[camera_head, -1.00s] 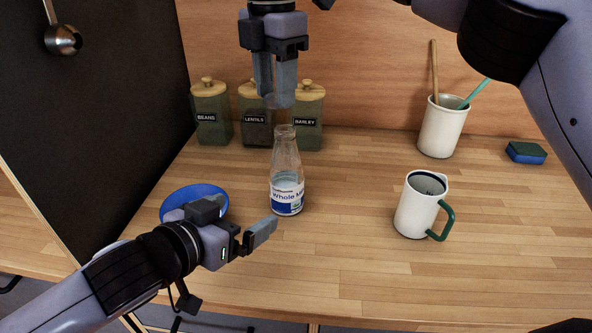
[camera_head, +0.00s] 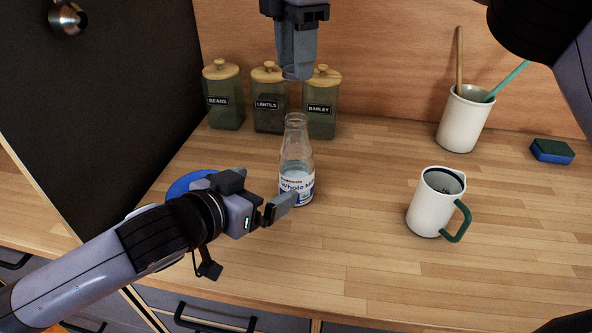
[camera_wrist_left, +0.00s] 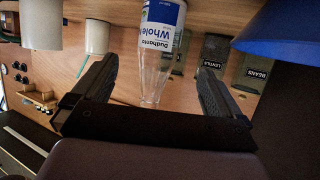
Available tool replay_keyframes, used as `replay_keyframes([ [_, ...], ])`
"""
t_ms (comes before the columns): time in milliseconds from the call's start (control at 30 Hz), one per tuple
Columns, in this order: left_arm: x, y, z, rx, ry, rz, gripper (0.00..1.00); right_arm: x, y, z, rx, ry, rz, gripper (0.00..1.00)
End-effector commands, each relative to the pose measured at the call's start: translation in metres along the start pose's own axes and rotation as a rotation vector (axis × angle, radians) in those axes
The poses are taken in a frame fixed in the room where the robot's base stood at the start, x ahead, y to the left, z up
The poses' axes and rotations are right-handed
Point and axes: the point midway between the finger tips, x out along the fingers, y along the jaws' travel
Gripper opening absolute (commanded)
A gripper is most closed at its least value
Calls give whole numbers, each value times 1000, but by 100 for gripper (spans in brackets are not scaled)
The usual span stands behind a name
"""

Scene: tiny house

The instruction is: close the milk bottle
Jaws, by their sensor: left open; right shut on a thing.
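The clear glass milk bottle (camera_head: 297,160) stands upright on the wooden counter, its mouth open and a blue-and-white label low on its body. My left gripper (camera_head: 274,200) is open at the bottle's lower body, one finger partly in front of the label. In the left wrist view the bottle (camera_wrist_left: 160,45) shows inverted between the two spread fingers (camera_wrist_left: 156,78); I cannot tell whether they touch it. My right gripper (camera_head: 298,72) points down above the bottle's mouth, clear of it, shut on a small greyish cap-like thing, hard to make out.
Three lidded jars, beans (camera_head: 224,100), lentils (camera_head: 268,102) and barley (camera_head: 322,105), stand behind the bottle. A white mug (camera_head: 432,205), utensil crock (camera_head: 462,120) and sponge (camera_head: 552,151) are to the right. A blue dish (camera_head: 187,184) is partly hidden behind my left arm.

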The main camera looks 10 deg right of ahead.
Motion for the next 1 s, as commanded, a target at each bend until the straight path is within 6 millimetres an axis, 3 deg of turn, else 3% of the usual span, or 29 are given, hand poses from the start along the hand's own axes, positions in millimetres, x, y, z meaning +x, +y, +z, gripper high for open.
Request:
replay_keyframes([
  [600,84,1,0,1,-1,0,100,0,0,0,0,0,0,16],
  [1000,106,1,0,1,0,1,100,0,0,0,0,0,0,16],
])
